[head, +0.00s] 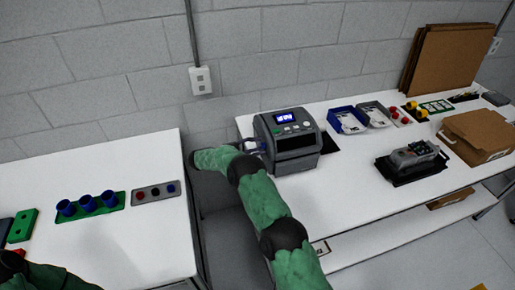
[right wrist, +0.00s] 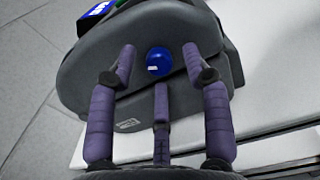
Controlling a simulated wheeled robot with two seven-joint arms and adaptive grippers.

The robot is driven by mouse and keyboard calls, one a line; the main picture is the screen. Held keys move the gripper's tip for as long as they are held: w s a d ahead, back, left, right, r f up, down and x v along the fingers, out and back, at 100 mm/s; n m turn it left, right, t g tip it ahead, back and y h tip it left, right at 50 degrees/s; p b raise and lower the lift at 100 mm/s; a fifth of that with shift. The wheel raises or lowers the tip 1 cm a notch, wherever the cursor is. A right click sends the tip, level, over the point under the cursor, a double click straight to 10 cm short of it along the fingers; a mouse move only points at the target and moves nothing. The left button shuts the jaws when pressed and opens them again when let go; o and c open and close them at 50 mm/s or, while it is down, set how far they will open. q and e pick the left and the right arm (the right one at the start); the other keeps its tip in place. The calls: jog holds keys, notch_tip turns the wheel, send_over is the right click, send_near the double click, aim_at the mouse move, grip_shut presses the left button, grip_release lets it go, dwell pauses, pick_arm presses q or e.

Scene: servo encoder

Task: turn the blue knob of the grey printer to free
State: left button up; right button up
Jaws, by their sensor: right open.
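The grey printer (head: 287,146) stands at the left end of the right-hand table, with a lit blue screen on top. The blue knob (right wrist: 158,62) is on the printer's side and faces the right wrist camera. A small white mark shows on the knob's face; I cannot read it. My right gripper (head: 259,148) is at the printer's left side. In the right wrist view its purple fingers are open, with one fingertip left of the knob, one right and one below. I see no clear contact. My left arm shows at the bottom left; its gripper is out of view.
A blue bin (head: 347,121) and a grey bin (head: 374,115) stand right of the printer. A grey device (head: 415,156) lies on a black mat farther right. The left table (head: 150,225) holds blue cups on a green tray. A gap separates the tables.

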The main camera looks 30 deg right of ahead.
jog(key=shift+d, duration=0.25)
grip_shut()
jog(key=shift+f, duration=0.1)
jog(key=m+b, duration=0.6)
jog(key=m, duration=0.2)
jog(key=shift+f+b, duration=0.1)
jog(key=shift+b, duration=0.2)
jog(key=shift+a+m, duration=0.1)
jog(key=shift+m, duration=0.3)
dwell(0.3)
